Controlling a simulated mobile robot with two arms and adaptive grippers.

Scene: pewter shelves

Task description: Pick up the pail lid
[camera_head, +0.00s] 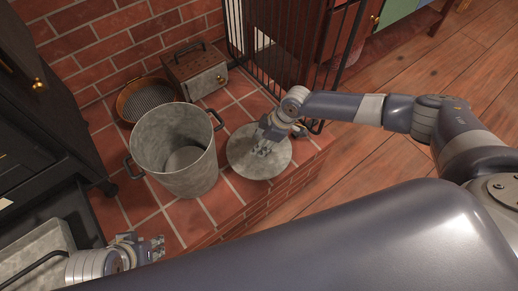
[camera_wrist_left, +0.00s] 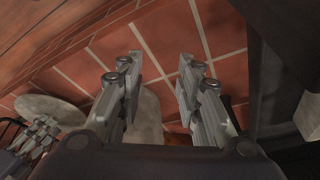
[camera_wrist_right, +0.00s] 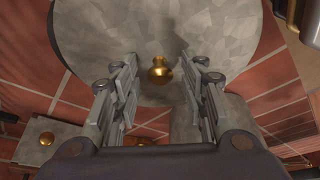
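The pail lid (camera_head: 245,165) is a round grey metal disc lying on the brick hearth, right of the grey pail (camera_head: 175,135). My right gripper (camera_head: 267,142) is over the lid and hides part of it. In the right wrist view the lid (camera_wrist_right: 105,35) has a brass knob (camera_wrist_right: 159,71), which appears between and just beyond the open, empty fingers (camera_wrist_right: 158,75). I cannot tell whether they touch the lid. My left gripper (camera_head: 158,247) is low at the left, near the hearth's front. Its fingers (camera_wrist_left: 158,68) are apart and empty in the left wrist view.
A metal box (camera_head: 197,72) and a round copper-rimmed pan (camera_head: 147,100) stand behind the pail. A black barred guard (camera_head: 285,50) stands behind the lid. A dark cabinet (camera_head: 40,110) is at left. The hearth's brick edge (camera_head: 265,205) drops to wood floor.

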